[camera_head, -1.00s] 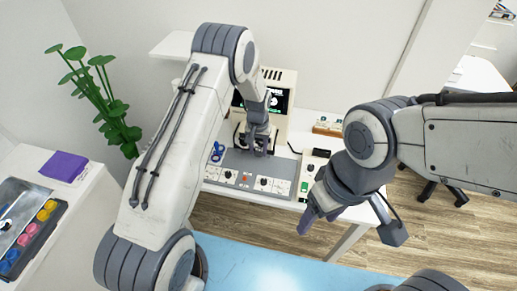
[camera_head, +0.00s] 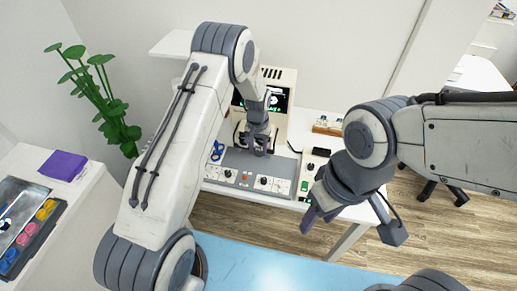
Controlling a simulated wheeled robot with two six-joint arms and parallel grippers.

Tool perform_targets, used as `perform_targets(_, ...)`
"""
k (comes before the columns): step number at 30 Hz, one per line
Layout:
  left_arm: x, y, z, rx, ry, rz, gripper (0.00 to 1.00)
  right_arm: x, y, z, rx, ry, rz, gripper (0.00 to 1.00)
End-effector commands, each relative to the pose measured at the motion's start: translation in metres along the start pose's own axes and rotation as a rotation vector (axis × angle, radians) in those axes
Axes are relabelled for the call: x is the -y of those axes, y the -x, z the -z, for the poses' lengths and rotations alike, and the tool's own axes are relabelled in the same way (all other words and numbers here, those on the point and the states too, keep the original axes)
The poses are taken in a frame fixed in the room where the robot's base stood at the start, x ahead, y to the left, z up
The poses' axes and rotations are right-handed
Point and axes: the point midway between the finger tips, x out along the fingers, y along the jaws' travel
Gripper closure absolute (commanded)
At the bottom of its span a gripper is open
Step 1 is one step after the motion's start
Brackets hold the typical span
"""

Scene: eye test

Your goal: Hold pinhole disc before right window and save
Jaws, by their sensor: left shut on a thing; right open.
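My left gripper (camera_head: 257,150) points down over the grey console, in front of the pale eye-test machine (camera_head: 287,78). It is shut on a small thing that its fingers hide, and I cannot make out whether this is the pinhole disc. The machine's dark screen (camera_head: 280,100) shows a white shape and green text, partly hidden by my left arm. The console (camera_head: 229,161) has dials and a red button (camera_head: 245,178). I cannot make out the right window. My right gripper (camera_head: 311,214) is open and empty near the desk's front right edge.
A blue ringed object (camera_head: 217,151) is at the console's left. A dark box with a green button (camera_head: 304,186) is at its right. A wooden rack (camera_head: 327,127) stands behind.

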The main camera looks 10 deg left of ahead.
Motion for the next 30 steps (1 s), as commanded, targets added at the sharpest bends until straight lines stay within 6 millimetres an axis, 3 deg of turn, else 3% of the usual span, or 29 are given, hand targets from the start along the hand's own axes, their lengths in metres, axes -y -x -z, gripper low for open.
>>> perform_targets(1,0.0,-0.0001,0.0,0.0,0.0,0.0,1.0,0.0,0.0,0.0,0.0,0.0,0.0,0.74)
perform_targets(3,0.0,-0.0001,0.0,0.0,0.0,0.0,1.0,0.0,0.0,0.0,0.0,0.0,0.0,1.0)
perform_targets(30,0.0,-0.0001,0.0,0.0,0.0,0.0,1.0,0.0,0.0,0.0,0.0,0.0,0.0,1.0)
